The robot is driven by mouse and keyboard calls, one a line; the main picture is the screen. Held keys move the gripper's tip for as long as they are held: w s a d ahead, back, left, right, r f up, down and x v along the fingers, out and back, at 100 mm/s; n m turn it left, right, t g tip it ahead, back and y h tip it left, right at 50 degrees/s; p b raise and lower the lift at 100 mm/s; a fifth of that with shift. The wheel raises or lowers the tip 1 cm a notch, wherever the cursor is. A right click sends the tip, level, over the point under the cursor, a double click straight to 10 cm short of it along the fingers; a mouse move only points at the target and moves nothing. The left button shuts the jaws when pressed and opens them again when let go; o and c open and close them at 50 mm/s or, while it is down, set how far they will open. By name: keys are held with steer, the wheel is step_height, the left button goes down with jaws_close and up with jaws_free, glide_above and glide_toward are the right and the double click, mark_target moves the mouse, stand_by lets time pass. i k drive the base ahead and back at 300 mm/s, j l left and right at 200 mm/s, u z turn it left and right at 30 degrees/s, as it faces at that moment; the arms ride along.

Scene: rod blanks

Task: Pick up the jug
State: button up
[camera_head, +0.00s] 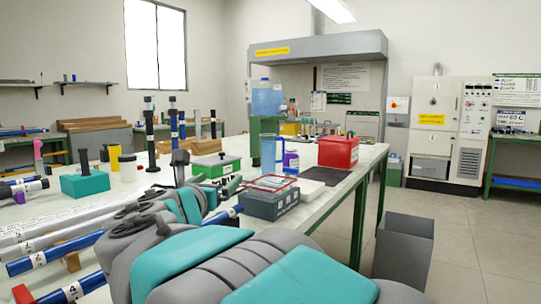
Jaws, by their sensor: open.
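A translucent blue jug (269,156) stands upright on the long light-topped table, right of the middle of the picture. Its handle side faces right, beside a purple-and-white bottle (291,162). My gripper (180,160) is at the far end of my grey and teal arm, left of the jug and apart from it. The lower part of the jug is partly hidden behind a grey box with a red-rimmed tray.
The grey box (273,206) stands in front of the jug; a red box (338,152) and dark mat (325,176) lie to its right. A green case (216,166) is on the left. Rods crowd the table's left side. A grey bin (403,248) stands on the floor.

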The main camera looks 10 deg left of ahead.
mark_target(268, 161)
steer(key=i, duration=1.8)
